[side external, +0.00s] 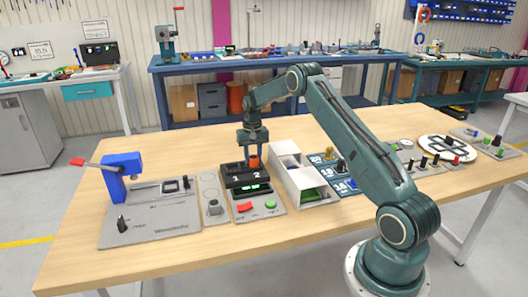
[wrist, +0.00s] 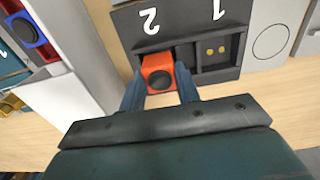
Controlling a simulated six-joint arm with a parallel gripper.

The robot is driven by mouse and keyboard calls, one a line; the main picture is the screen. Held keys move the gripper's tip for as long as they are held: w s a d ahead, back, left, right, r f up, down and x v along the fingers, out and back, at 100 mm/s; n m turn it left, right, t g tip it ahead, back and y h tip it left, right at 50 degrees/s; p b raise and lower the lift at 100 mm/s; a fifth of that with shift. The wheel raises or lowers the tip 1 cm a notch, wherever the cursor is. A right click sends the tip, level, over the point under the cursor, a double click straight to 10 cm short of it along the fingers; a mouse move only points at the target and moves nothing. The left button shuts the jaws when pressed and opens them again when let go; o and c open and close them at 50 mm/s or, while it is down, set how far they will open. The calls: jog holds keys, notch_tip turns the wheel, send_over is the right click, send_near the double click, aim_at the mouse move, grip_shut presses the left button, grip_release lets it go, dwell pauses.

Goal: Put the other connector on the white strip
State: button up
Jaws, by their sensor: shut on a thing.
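My gripper (side external: 253,165) is over the black two-bay holder (side external: 245,187) near the middle of the table. In the wrist view, its fingers (wrist: 160,80) are shut on the sides of an orange block (wrist: 157,66) with a dark round face. The block is at the bay marked 2; I cannot tell if it is fully seated or slightly raised. The bay marked 1 (wrist: 217,50) is empty and shows two gold contacts. I cannot make out a cable connector or a white strip for certain.
A white open box (side external: 303,178) stands right beside the holder. A grey plate with a blue clamp (side external: 122,172) and red lever lies at left. Panels with knobs, pegs and a round white plate (side external: 446,149) lie at right. The table's front edge is clear.

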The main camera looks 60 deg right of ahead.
aim_at(253, 156)
jog(key=shift+r, duration=3.45)
jog(key=shift+a, duration=0.1)
jog(key=w+a+f, duration=0.1)
jog(key=w+a, duration=0.1)
jog(key=a, duration=0.4)
jog(key=w+a+f, duration=0.2)
jog(key=a, duration=0.4)
jog(key=w+a+f, duration=0.1)
jog(key=w+a, duration=0.1)
jog(key=a, duration=0.4)
jog(key=shift+w+f, duration=0.1)
jog(key=shift+f, duration=0.15)
jog(key=shift+f, duration=2.25)
jog(key=shift+f, duration=0.3)
jog(key=o, duration=1.1)
jog(key=shift+c, duration=0.2)
